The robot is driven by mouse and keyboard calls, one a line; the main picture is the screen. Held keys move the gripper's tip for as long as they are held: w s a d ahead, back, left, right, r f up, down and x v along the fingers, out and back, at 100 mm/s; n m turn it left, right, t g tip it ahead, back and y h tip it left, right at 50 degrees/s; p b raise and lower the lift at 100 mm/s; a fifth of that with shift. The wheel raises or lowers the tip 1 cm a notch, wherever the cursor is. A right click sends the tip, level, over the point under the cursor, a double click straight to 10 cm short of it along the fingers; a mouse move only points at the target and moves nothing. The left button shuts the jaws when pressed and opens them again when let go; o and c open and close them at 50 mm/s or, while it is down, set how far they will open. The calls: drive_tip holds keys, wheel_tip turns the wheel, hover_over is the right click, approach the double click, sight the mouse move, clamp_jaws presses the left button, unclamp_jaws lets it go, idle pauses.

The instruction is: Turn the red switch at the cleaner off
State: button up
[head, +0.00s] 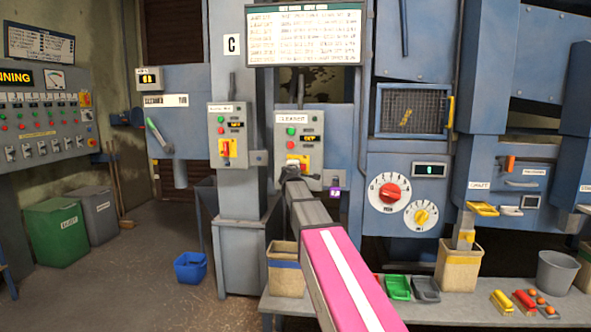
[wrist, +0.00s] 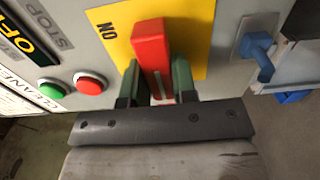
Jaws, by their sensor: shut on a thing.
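The cleaner box (head: 313,126) is a grey panel labelled CLEANER in the middle of the head view. Its red switch handle (wrist: 151,42) stands out from a yellow plate (wrist: 208,30) in the wrist view. The plate carries the word ON at the handle's left. My gripper (wrist: 156,82) is shut on the handle, one finger on each side. A display (wrist: 22,38) on the box reads OFF in the wrist view. In the head view, my gripper (head: 291,173) covers the lower part of the switch.
Green (wrist: 50,89) and red (wrist: 91,84) buttons sit close left of my gripper in the wrist view. A blue padlock-like part (wrist: 258,52) is at the right. A similar box (head: 227,118) with its own red switch is at the left. A bench (head: 455,314) stands below right.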

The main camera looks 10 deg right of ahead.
drive_tip(key=o, duration=0.9)
drive_tip(key=shift+s, duration=0.15)
drive_tip(key=v, duration=1)
drive_tip(key=shift+s+a, duration=0.15)
drive_tip(key=shift+s, duration=0.1)
